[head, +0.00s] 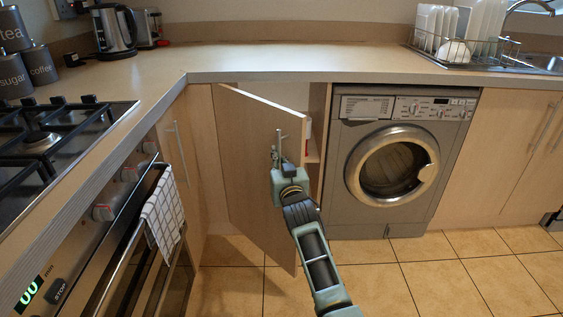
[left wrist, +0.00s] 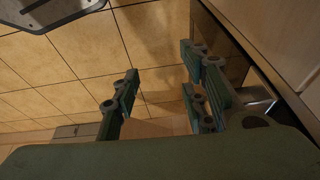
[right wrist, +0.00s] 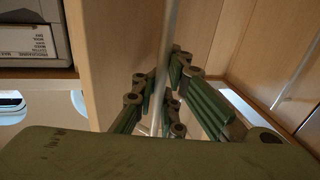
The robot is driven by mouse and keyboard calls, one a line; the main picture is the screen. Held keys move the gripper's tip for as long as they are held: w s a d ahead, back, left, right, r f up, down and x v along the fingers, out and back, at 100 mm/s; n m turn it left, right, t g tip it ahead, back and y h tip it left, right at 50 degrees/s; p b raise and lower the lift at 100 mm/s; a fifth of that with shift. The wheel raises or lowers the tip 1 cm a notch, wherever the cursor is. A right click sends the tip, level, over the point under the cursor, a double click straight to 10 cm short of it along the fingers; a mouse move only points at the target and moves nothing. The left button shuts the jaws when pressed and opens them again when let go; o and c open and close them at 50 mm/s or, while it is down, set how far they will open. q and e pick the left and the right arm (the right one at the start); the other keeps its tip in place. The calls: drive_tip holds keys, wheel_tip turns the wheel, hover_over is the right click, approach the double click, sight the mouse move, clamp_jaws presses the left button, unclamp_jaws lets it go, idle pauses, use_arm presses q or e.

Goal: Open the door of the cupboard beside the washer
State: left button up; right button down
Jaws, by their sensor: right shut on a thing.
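The wooden cupboard door (head: 245,150) left of the washer (head: 395,170) stands part open. Its left edge is at the cupboard and its right edge is swung out toward me. A slim upright metal bar handle (head: 279,140) is on its face near the free edge. My right gripper (head: 278,162) is shut on this handle; in the right wrist view the handle (right wrist: 168,45) runs between the fingers (right wrist: 163,98). My left gripper (left wrist: 165,95) shows only in the left wrist view, open and empty, with tiled floor beyond it.
An oven with a towel (head: 163,212) on its rail and a gas hob (head: 45,140) are at the left. The worktop (head: 300,62) runs above the door. A shelf (head: 312,157) shows inside the gap. Tiled floor (head: 440,265) is clear in front of the washer.

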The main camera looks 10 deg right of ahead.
drive_tip(key=shift+d+f, duration=0.35)
drive_tip(key=c, duration=2.3)
unclamp_jaws()
drive_tip(key=o, duration=0.4)
drive_tip(key=shift+s+d+r, duration=0.2)
drive_tip(key=shift+s+d, duration=0.05)
drive_tip(key=shift+o, duration=0.3)
drive_tip(key=shift+a+r, duration=0.1)
drive_tip(key=shift+a, duration=0.25)
drive_tip(key=s, duration=1.2)
drive_tip(key=shift+d, duration=0.35)
drive_tip(key=shift+w, duration=0.1)
drive_tip(key=shift+c, duration=0.3)
